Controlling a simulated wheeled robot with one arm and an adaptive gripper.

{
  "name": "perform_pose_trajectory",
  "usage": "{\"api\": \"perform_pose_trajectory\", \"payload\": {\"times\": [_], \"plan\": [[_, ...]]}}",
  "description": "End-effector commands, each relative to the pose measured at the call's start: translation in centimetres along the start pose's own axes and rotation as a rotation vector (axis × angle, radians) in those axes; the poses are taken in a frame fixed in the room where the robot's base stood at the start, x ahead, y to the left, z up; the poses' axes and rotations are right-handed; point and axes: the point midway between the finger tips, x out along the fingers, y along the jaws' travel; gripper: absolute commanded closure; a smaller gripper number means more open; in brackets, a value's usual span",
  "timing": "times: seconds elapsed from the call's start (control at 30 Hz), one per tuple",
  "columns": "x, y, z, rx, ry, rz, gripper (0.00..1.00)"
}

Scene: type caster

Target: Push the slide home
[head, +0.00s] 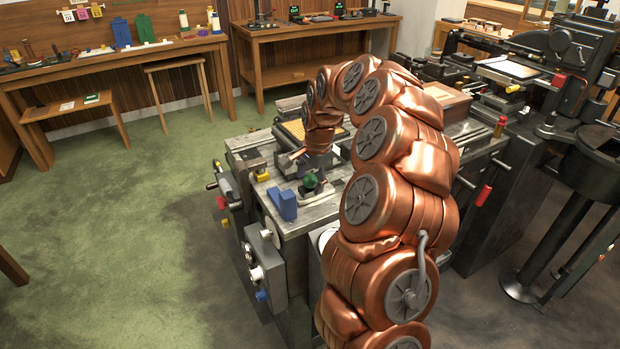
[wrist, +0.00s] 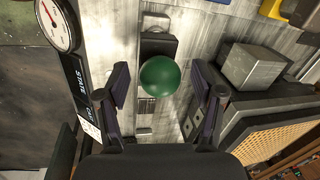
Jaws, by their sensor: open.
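A green ball knob (wrist: 161,76) sits on a dark block (wrist: 158,47) on the pale metal bed, and I take this to be the slide's handle. In the head view the green knob (head: 309,180) is near the front of the machine bed, just under my gripper (head: 316,168). In the wrist view my gripper (wrist: 160,75) is open, with one dark finger on each side of the knob. Small gaps show between the fingers and the knob. The slide's far end and its stop cannot be made out.
A blue angled block (head: 283,204) stands on the bed left of the knob. A round dial gauge (wrist: 58,25) is left of my fingers. A grey metal block (wrist: 250,66) and a tan gridded plate (wrist: 285,130) lie to the right. Green floor (head: 140,200) is clear at left.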

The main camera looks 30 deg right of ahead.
Motion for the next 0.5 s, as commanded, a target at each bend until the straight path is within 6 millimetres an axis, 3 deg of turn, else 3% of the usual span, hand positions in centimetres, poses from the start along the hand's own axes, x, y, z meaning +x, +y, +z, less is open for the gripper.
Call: {"api": "perform_pose_trajectory", "payload": {"times": [0.07, 0.5], "plan": [[0.0, 0.0, 0.0, 0.0, 0.0, 0.0, 0.37], [-0.03, 0.01, 0.0, 0.0, 0.0, 0.0, 0.83]]}}
